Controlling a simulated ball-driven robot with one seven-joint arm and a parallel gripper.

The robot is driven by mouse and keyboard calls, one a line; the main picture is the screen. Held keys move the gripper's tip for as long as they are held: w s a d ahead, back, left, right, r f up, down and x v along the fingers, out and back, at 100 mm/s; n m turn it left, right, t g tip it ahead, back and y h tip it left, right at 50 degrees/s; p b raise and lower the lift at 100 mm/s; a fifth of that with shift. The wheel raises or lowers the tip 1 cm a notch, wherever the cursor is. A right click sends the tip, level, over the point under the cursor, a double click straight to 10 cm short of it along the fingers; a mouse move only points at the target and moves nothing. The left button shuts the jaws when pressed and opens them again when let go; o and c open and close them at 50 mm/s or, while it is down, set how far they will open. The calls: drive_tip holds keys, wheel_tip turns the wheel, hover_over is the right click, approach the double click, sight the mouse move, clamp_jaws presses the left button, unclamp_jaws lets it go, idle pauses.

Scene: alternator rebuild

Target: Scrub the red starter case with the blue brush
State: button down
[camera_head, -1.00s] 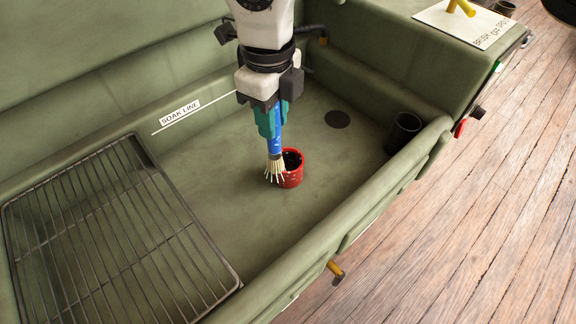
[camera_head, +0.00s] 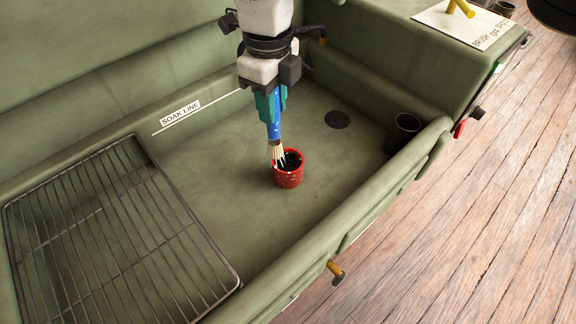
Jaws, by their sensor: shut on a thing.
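The red starter case (camera_head: 288,178) stands upright on the floor of the green basin, its dark open top facing up with light specks near the rim. My gripper (camera_head: 271,104) is above it, pointing down, its teal fingers shut on the handle of the blue brush (camera_head: 273,130). The brush hangs bristles down. Its pale bristles are at the back left of the case's rim and overlap the opening in the picture. I cannot tell whether they touch the rim or reach inside.
A wire rack (camera_head: 115,235) covers the basin's left part. A dark cup (camera_head: 403,132) stands in the right corner. A round dark drain (camera_head: 337,119) lies behind the case. The basin's front wall (camera_head: 300,262) is raised. A labelled white board (camera_head: 466,22) sits at the upper right.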

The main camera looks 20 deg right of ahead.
drive_tip(key=d, duration=0.3)
drive_tip(key=shift+d+p, duration=0.3)
drive_tip(key=shift+d, duration=0.1)
idle(0.3)
drive_tip(key=shift+s+d, duration=0.1)
drive_tip(key=shift+s, duration=0.05)
drive_tip(key=shift+s+d, duration=0.5)
drive_tip(key=shift+s, duration=0.2)
